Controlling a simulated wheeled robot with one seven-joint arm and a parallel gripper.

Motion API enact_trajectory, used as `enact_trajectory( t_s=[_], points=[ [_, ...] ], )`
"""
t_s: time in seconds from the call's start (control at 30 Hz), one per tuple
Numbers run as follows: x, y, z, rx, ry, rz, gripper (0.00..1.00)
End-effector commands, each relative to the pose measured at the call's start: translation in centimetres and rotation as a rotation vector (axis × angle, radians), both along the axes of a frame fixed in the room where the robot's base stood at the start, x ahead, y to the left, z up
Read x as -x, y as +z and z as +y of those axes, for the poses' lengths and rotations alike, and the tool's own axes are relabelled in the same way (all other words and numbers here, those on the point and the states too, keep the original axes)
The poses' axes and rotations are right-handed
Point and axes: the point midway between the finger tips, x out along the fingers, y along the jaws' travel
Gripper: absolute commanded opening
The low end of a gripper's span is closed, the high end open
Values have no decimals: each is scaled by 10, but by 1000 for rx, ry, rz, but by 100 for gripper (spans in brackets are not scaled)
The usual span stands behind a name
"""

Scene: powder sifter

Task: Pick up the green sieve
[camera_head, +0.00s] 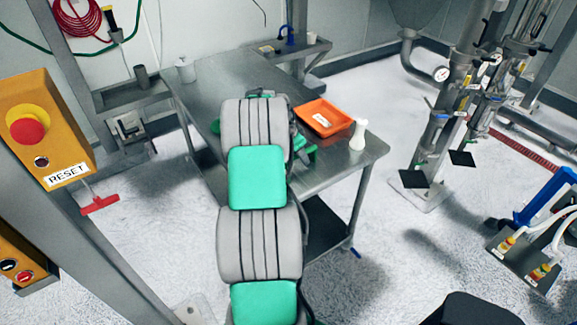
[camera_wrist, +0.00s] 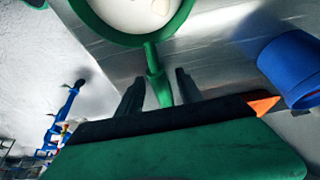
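The green sieve (camera_wrist: 151,57) is at the top of the wrist view, cut off by the frame edge. Its round green rim surrounds a white inside, and its handle points down toward my gripper (camera_wrist: 159,80). My gripper is open, with one dark finger on each side of the handle. I see gaps between the fingers and the handle. In the head view my arm reaches over the metal table (camera_head: 215,78) and hides most of the gripper area. I cannot make out the sieve there.
An orange tray (camera_head: 322,116) and a white bottle (camera_head: 358,136) stand on the table's right side. A white container (camera_head: 185,71) is at its far left corner. A blue cylindrical thing (camera_wrist: 292,68) is close on the right in the wrist view.

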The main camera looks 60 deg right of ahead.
Motion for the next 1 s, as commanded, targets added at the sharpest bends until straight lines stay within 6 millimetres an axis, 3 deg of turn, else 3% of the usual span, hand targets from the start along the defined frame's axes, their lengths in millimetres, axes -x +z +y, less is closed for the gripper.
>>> enact_trajectory(
  t_s=[0.5,1.0],
  points=[
    [0,0,0,0,1,0,1],
    [-1,1,0,0,1,0,0]
  ],
)
